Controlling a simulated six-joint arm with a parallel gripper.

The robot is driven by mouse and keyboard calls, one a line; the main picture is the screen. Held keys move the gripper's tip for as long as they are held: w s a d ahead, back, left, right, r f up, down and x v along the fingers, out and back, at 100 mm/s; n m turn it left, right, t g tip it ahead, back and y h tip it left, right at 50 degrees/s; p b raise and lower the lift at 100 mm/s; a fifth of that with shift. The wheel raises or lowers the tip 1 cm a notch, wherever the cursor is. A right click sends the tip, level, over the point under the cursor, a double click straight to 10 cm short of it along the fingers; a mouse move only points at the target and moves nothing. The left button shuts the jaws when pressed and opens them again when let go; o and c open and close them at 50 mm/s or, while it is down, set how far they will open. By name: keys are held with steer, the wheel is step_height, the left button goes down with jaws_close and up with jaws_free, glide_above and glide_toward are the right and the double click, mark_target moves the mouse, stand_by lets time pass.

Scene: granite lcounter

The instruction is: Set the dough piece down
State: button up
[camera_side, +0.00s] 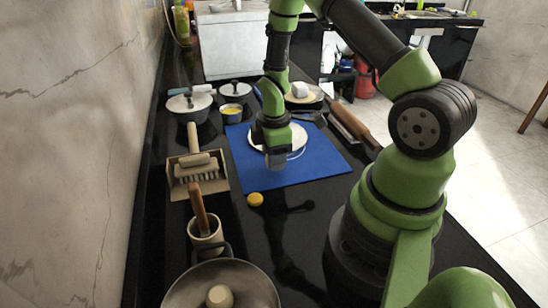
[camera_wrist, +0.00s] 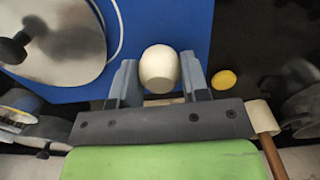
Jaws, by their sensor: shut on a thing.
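My gripper (camera_wrist: 160,75) is shut on the dough piece (camera_wrist: 158,68), a pale cream rounded lump between its two grey fingers in the wrist view. In the side view my gripper (camera_side: 277,162) hangs over the blue mat (camera_side: 325,160), in front of a white plate (camera_side: 300,133). The dough piece is not clear there. The wrist view shows the blue mat (camera_wrist: 195,30) behind the dough; its exact height above the mat cannot be told.
A small yellow disc (camera_side: 255,199) lies on the black counter near the mat's front edge. A brush and dustpan (camera_side: 200,185), a cup with a wooden handle (camera_side: 206,236) and a pan (camera_side: 262,290) holding a pale lump (camera_side: 220,296) stand nearby. A knobbed metal lid (camera_wrist: 62,45) lies left in the wrist view.

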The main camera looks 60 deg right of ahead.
steer(key=shift+f, duration=0.45)
steer(key=shift+f, duration=0.1)
steer(key=o, duration=0.7)
steer(key=shift+f, duration=0.1)
steer(key=s+a+r+m+t, duration=0.1)
steer(key=a+r+m+t, duration=0.15)
steer(key=r, duration=0.95)
steer(key=s+a+r+m+t, duration=0.1)
steer(key=a+r+m, duration=0.25)
steer(key=r, duration=0.75)
steer(key=s+a+r+m+t, duration=0.1)
steer(key=s+a+r+m, duration=0.1)
steer(key=s, duration=0.1)
steer(key=s+a+r+m+t+y, duration=0.1)
steer(key=s+a+r+m, duration=0.1)
steer(key=s+a, duration=0.1)
steer(key=s+a+r+m+t+y, duration=0.1)
steer(key=s+a+r+m, duration=0.1)
steer(key=s+r+m, duration=0.1)
steer(key=shift+s+a+t, duration=0.2)
steer(key=shift+s+t, duration=0.15)
steer(key=shift+s, duration=0.05)
